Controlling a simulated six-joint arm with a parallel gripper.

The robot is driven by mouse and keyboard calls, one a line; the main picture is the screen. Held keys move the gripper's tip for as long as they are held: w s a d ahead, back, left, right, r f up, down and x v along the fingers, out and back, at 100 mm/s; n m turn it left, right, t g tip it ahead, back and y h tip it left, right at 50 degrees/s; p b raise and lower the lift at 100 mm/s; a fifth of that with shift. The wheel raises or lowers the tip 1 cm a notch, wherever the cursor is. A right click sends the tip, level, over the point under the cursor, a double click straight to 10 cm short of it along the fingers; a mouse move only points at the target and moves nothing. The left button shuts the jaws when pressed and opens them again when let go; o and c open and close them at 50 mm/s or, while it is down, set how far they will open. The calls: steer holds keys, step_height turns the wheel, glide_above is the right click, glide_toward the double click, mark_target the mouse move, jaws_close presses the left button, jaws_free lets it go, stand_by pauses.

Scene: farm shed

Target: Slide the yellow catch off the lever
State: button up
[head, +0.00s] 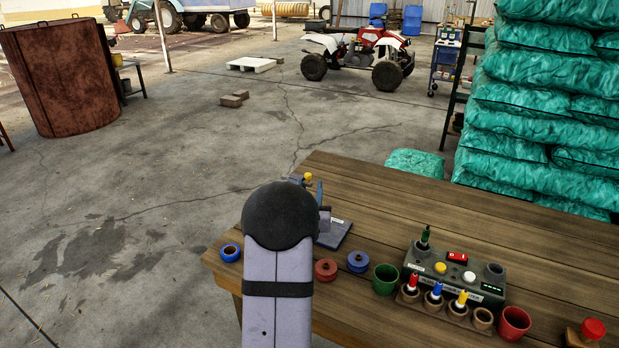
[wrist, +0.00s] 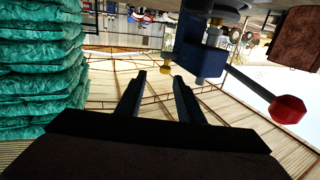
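A dark blue device stands near the table's left end in the head view, largely behind my arm; its grey base plate (head: 338,234) shows. A small yellow part (head: 308,177), perhaps the catch, shows at its top. In the wrist view a blue block (wrist: 202,62) with a dark lever (wrist: 250,85) ending in a red knob (wrist: 287,109) is at right. A small yellow piece (wrist: 167,57) shows left of the block, just beyond my fingertips. My gripper (wrist: 159,75) is open with nothing between its fingers. In the head view my arm hides it.
The wooden table (head: 440,215) also holds a blue ring (head: 230,253), a red round piece (head: 326,270), a green cup (head: 385,279), a control box (head: 450,274) and a red cup (head: 514,323). Teal sacks (head: 550,110) are stacked beyond the table. The table's back middle is clear.

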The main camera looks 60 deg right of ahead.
mark_target(308, 177)
steer(key=shift+w+d, duration=0.1)
steer(key=shift+w, duration=0.1)
steer(key=shift+w+p+x, duration=0.15)
steer(key=shift+p+x, duration=0.55)
steer(key=shift+x, duration=1)
steer(key=shift+w+p+x, duration=0.1)
steer(key=shift+p+x, duration=0.55)
steer(key=shift+x, duration=1)
steer(key=shift+c, duration=0.3)
